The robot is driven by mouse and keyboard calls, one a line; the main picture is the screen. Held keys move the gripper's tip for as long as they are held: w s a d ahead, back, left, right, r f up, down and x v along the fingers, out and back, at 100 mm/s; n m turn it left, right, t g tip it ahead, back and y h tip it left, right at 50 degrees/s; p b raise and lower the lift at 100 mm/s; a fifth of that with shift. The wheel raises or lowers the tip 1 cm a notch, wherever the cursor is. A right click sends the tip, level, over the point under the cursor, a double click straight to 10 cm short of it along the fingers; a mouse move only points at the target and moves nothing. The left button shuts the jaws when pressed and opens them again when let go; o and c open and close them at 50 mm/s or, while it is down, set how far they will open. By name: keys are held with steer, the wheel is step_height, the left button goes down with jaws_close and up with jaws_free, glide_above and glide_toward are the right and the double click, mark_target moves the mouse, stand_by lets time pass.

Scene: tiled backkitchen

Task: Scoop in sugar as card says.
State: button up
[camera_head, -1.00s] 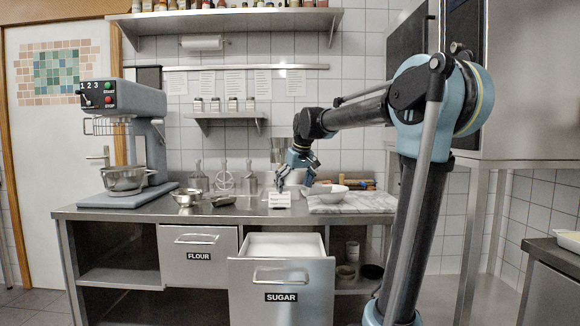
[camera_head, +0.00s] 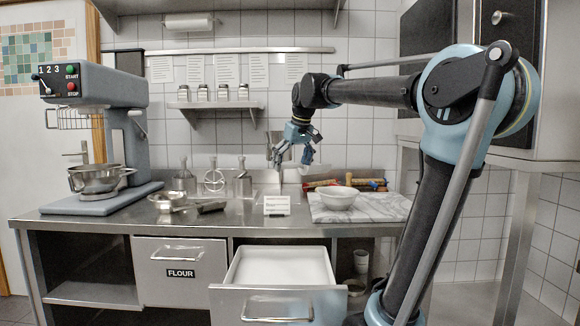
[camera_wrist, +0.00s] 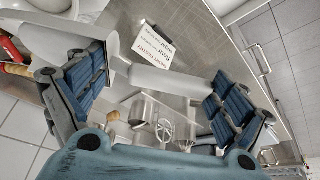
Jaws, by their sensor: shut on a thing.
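My gripper (camera_head: 297,160) is raised above the back of the counter. In the wrist view my gripper (camera_wrist: 160,90) is shut on a pale, bar-like piece (camera_wrist: 165,80), apparently the scoop's handle; the rest of it is hard to make out. The sugar drawer (camera_head: 276,304) is pulled open, with white contents (camera_head: 282,267). A white bowl (camera_head: 338,198) stands on the marble board (camera_head: 385,209), right of the card.
A mixer (camera_head: 97,85) with a metal bowl stands on the counter's left. The flour drawer (camera_head: 178,270) is shut. Rolling pins (camera_head: 375,184) lie behind the board.

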mark_target(303, 166)
steer(key=shift+w+d+f+g+y, duration=0.2)
steer(key=shift+w+d+y, duration=0.15)
steer(key=shift+w+d, duration=0.25)
steer(key=shift+w+d+f+g+y, duration=0.1)
steer(key=shift+w+d+g+y, duration=0.2)
steer(key=shift+d, duration=0.55)
steer(key=shift+w+d+f+g+y, duration=0.15)
steer(key=shift+w+d+y, duration=0.2)
steer(key=shift+w+d, duration=0.3)
steer(key=shift+w+d+r+m+g+y, duration=0.3)
steer(key=shift+w+d+r+y, duration=0.3)
steer(key=shift+d, duration=0.25)
steer(key=shift+w+d+r+m+g+y, duration=0.15)
steer(key=shift+w+d+r+g+y, duration=0.25)
steer(key=shift+d+r+y, duration=0.35)
steer(key=shift+w+d+r+m+g+y, duration=0.3)
steer(key=shift+w+d+r+y, duration=0.25)
steer(key=shift+d, duration=0.4)
steer(key=w+d+r+m+g+y, duration=0.1)
steer(key=w+d+r+g+y, duration=0.1)
steer(key=d, duration=0.5)
steer(key=shift+w+d+r+y, duration=0.25)
steer(key=shift+w+r+y, duration=0.35)
steer(key=shift+w+y, duration=0.85)
steer(key=shift+s+g, duration=0.1)
steer(key=shift+g, duration=0.15)
